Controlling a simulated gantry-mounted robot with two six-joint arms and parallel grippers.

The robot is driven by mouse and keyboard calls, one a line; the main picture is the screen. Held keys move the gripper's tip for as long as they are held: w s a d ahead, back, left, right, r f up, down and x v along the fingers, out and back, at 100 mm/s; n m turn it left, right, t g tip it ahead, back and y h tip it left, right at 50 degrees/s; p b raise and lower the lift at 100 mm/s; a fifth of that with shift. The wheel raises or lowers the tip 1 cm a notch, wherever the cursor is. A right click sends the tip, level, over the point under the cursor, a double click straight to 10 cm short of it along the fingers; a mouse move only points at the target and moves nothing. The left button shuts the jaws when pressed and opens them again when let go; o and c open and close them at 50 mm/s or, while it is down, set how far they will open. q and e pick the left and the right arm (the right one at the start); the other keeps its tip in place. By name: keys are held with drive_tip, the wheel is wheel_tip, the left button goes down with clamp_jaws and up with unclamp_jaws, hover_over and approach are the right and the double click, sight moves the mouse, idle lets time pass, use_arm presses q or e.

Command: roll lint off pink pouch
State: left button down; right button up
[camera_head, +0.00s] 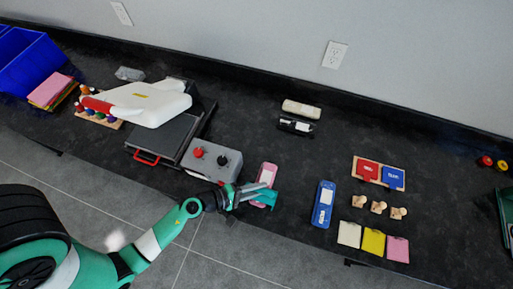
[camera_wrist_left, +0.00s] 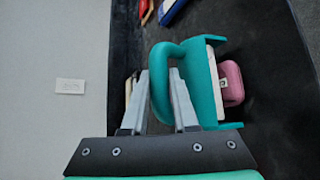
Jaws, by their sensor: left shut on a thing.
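The pink pouch (camera_head: 268,173) lies on the dark counter near its front edge, right of a grey box. It shows partly in the left wrist view (camera_wrist_left: 234,84), behind a teal tool. My left gripper (camera_head: 258,189) is shut on this teal tool (camera_head: 266,198), which looks like the lint roller. In the left wrist view, the tool's curved handle (camera_wrist_left: 161,52) runs between the fingers (camera_wrist_left: 166,95), and a pale strip on its far side faces the pouch. The tool is at or just over the pouch's near end; I cannot tell whether they touch. My right gripper is not in view.
The grey box (camera_head: 211,160) with red and black knobs stands close left of the pouch. A blue case (camera_head: 324,203) lies to the right, with small wooden pieces (camera_head: 378,207) and coloured squares (camera_head: 373,242) beyond. The counter between pouch and blue case is clear.

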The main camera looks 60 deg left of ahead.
use_arm(q)
drive_tip(key=shift+w+a+f+b, duration=0.1)
drive_tip(key=shift+w+a+b, duration=0.1)
drive_tip(key=shift+w+a, duration=0.95)
drive_tip(key=shift+w+a+b, duration=0.2)
drive_tip(key=shift+w+a, duration=0.65)
drive_tip(key=shift+w, duration=0.55)
drive_tip(key=shift+w+a+b, duration=0.4)
drive_tip(key=shift+w+a, duration=0.55)
drive_tip(key=shift+w, duration=0.3)
drive_tip(key=shift+w+a+b, duration=0.4)
drive_tip(key=shift+w+a, duration=0.55)
drive_tip(key=shift+w, duration=0.3)
wheel_tip(320, 180, up, 7)
drive_tip(key=p, duration=0.6)
drive_tip(key=shift+p, duration=0.35)
